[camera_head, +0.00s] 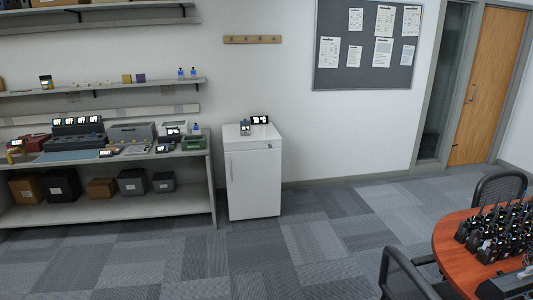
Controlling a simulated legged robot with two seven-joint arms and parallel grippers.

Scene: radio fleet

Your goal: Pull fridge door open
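A small white fridge (253,178) stands against the back wall, a little left of the picture's middle. Its front door faces me and looks shut. A thin vertical handle shows near the door's upper left edge (230,168). Two small dark devices sit on its top. The fridge is some way off across the carpet. Neither of my grippers shows in the head view, so whether they are open or shut is hidden.
A grey workbench (106,200) with devices and boxes stands just left of the fridge. Wall shelves hang above it. A round wooden table (460,262) with several radios and black chairs (403,275) fills the lower right. Carpet (270,265) in front of the fridge is clear.

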